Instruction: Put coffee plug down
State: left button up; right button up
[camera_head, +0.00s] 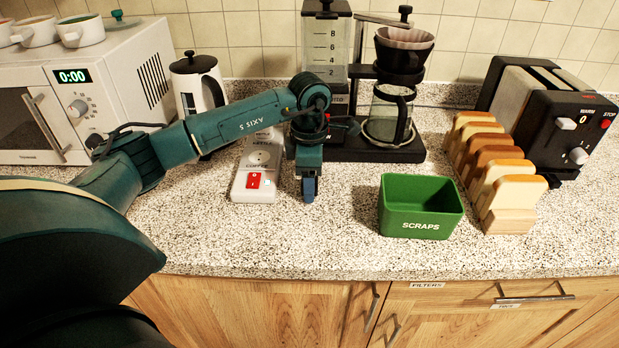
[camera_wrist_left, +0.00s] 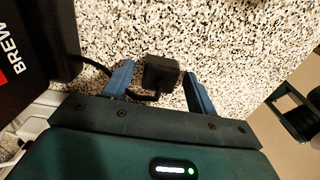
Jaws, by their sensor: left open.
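The coffee plug (camera_wrist_left: 161,74) is a small black block with a black cable, seen in the left wrist view. It lies on or just above the speckled counter, between the spread blue fingers of my left gripper (camera_wrist_left: 158,88), with gaps at both sides. I cannot tell its exact height. In the head view my left gripper (camera_head: 308,190) points down at the counter, just right of the white power strip (camera_head: 258,160) with its red switch. The plug is hidden there by the gripper. The black coffee maker (camera_head: 385,152) stands behind. My right gripper is not in view.
A green scraps bin (camera_head: 421,222) stands right of my gripper, beside a rack of toast slices (camera_head: 510,195) and a toaster (camera_head: 550,110). A French press (camera_head: 198,88) and microwave (camera_head: 85,95) stand at the left. The counter's front strip is clear.

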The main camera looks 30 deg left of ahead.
pick_arm(q)
jog(key=shift+r, duration=0.25)
notch_tip(320, 180, up, 13)
jog(key=shift+f, duration=0.15)
dwell(0.5)
